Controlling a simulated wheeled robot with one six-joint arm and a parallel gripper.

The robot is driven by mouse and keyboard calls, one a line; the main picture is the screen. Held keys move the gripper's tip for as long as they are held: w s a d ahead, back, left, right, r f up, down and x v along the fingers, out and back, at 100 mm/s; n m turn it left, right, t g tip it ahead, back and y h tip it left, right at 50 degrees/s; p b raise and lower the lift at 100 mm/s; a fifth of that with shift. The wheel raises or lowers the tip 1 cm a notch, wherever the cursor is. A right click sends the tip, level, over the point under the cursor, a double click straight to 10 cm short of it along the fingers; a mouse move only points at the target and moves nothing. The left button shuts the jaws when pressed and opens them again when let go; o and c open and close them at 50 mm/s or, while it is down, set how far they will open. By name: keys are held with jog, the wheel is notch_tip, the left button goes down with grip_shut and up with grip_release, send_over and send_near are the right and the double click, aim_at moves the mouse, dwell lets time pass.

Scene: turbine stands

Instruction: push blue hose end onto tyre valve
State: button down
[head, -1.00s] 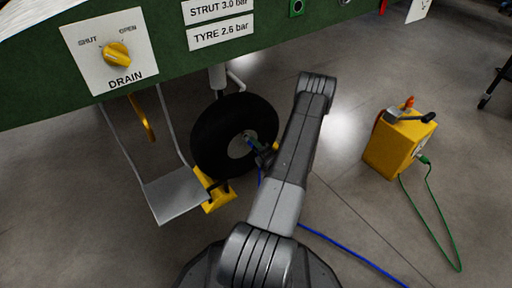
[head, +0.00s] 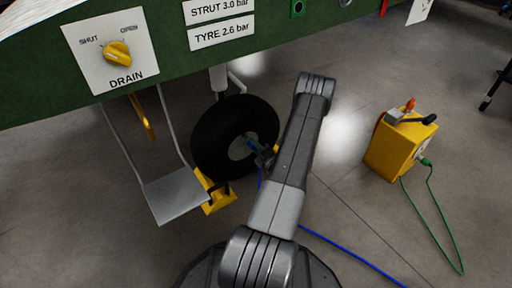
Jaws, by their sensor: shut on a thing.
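The black tyre (head: 212,140) stands upright under the green body, with a pale hub (head: 238,151) facing right. My gripper (head: 255,148) is at the hub, partly hidden behind my own arm, and is shut on the blue hose end (head: 250,144). The hose end points at the hub; the valve is too small and covered to make out, so I cannot tell whether they touch. The blue hose (head: 345,251) hangs from the gripper, passes behind my arm and runs along the floor to the lower right.
A yellow chock (head: 216,204) sits against the tyre's base, beside a grey hanging step (head: 176,195). A yellow box (head: 395,150) with a green hose (head: 445,230) stands on the right. The drain panel (head: 112,50) is above left. Floor between arm and box is clear.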

jog(key=shift+w+a+r, duration=0.15)
jog(key=shift+w, duration=0.25)
jog(key=c, duration=1)
grip_release()
jog(key=shift+a, duration=0.25)
jog(key=shift+o, duration=0.9)
jog(key=shift+d+f, duration=0.15)
jog(key=shift+f, duration=0.05)
jog(key=shift+s, duration=0.1)
jog(key=v, duration=0.7)
